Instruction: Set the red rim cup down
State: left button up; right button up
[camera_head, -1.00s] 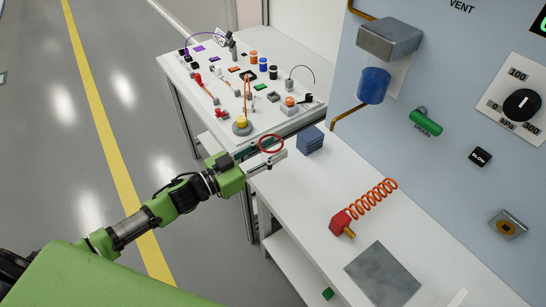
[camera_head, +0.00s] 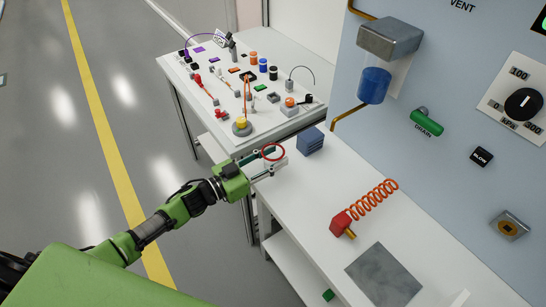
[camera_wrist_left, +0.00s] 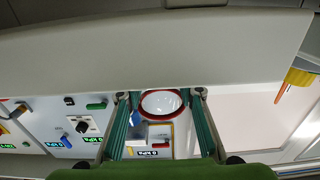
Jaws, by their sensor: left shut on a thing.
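The red rim cup (camera_head: 273,152) is at the far left end of the white counter, with its red rim facing up. Its pale body is hard to make out against the white surface. My left gripper (camera_head: 268,162) is shut on the cup, with a finger on either side. In the left wrist view the red rim (camera_wrist_left: 162,118) shows between the two green fingers. I cannot tell whether the cup's base touches the counter. My right gripper is not in view.
A blue ribbed block (camera_head: 310,141) stands close to the right of the cup. A red part with an orange coiled hose (camera_head: 370,202) and a grey plate (camera_head: 383,274) lie nearer on the counter (camera_head: 300,185). A table of small parts (camera_head: 215,105) stands behind.

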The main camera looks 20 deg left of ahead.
aim_at(266, 162)
pick_arm(q)
jog(key=o, duration=1.1)
jog(key=shift+f, duration=0.1)
jog(key=p+v, duration=0.1)
jog(key=v, duration=0.2)
jog(key=p+v, duration=0.1)
jog(key=v, duration=0.1)
jog(key=shift+s+a+r+p, duration=0.15)
jog(key=shift+s+r+p, duration=0.1)
jog(key=shift+s+p, duration=0.1)
jog(key=p+v, duration=0.1)
jog(key=v, duration=0.7)
jog(key=shift+f, duration=0.2)
